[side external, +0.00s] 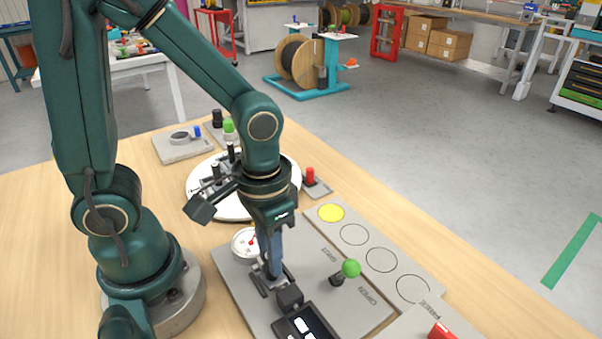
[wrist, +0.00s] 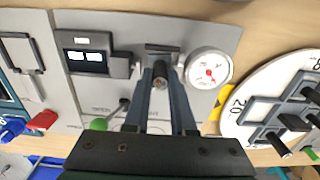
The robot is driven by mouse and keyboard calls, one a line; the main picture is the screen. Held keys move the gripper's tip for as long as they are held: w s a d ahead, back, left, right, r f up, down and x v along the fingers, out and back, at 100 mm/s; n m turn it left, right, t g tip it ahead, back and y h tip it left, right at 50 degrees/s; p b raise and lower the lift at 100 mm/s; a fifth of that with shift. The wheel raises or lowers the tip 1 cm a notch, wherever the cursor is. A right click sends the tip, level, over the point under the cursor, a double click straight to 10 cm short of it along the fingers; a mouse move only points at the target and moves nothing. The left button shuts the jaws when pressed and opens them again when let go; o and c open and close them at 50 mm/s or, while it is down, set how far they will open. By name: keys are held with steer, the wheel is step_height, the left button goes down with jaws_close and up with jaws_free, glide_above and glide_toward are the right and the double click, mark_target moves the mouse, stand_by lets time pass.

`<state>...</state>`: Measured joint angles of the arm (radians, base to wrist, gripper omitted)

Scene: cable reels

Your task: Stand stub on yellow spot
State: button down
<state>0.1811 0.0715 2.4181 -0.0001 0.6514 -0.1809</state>
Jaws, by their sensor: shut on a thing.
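The yellow spot (side external: 331,213) is a flat disc at the far end of a grey strip, with several empty outlined circles in line with it. It shows bare. In the wrist view only a sliver of yellow (wrist: 216,108) shows. My gripper (side external: 271,277) points down over the grey panel, to the left of the green-knobbed lever. In the wrist view my gripper (wrist: 161,88) is shut on a dark, short cylinder, the stub (wrist: 160,72), at a small dark fitting on the panel. I cannot tell whether the stub still touches that fitting.
A white dial gauge (side external: 243,242) is close beside my gripper. The lever with a green knob (side external: 351,268) rises from the panel, and a dark display box (side external: 306,324) stands in front. A white turntable (side external: 230,208) with dark holders lies behind. A red peg (side external: 310,176) stands near the spot.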

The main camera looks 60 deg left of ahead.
steer(key=shift+d, duration=0.4)
steer(key=shift+r, duration=3.8)
